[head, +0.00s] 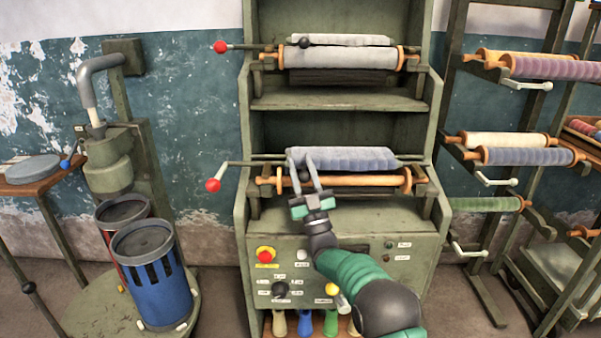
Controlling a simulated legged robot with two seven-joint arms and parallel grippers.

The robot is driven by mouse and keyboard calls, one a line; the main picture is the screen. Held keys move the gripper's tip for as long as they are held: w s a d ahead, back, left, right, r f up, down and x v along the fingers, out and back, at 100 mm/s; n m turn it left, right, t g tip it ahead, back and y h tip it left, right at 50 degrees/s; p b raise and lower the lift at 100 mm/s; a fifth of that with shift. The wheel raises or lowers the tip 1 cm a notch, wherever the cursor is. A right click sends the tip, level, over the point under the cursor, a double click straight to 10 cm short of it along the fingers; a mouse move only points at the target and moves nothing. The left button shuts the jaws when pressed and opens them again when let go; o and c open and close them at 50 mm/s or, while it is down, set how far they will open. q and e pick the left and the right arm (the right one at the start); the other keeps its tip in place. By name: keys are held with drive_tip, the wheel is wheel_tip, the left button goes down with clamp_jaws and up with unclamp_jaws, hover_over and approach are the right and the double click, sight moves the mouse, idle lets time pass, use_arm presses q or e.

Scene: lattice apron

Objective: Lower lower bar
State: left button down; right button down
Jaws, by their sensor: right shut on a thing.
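The lower bar (345,158) is a pale blue-grey padded roll on the green cabinet's lower level. It sits raised a little above a bare wooden roller (350,181), with a gap between them. My right gripper (300,159) reaches up from below, its two fingers at the left part of the bar. It is shut on the bar's dark knob (303,175), which is partly hidden between the fingers. A lever with a red ball (213,185) sticks out left of the lower level. My left gripper is out of view.
A similar upper bar (345,40) lies close over a grey-white roll (340,57), with its own red-ball lever (220,47). Below is a control panel (345,262) with a red button. Blue and red bins stand left; a rack of rolls stands right.

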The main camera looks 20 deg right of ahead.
drive_tip(key=shift+a+f, duration=0.15)
drive_tip(key=shift+f, duration=0.15)
drive_tip(key=c, duration=1.4)
unclamp_jaws()
drive_tip(key=shift+s, duration=0.1)
drive_tip(key=o, duration=0.3)
drive_tip(key=shift+s+r, duration=0.1)
drive_tip(key=shift+r, duration=0.1)
drive_tip(key=shift+o, duration=0.2)
wheel_tip(320, 180, up, 4)
drive_tip(key=shift+s+f+p, duration=0.1)
drive_tip(key=shift+p, duration=0.8)
drive_tip(key=s+a+p, duration=0.2)
drive_tip(key=s+a, duration=0.2)
drive_tip(key=s, duration=1.1)
drive_tip(key=shift+r, duration=0.45)
drive_tip(key=shift+a, duration=0.1)
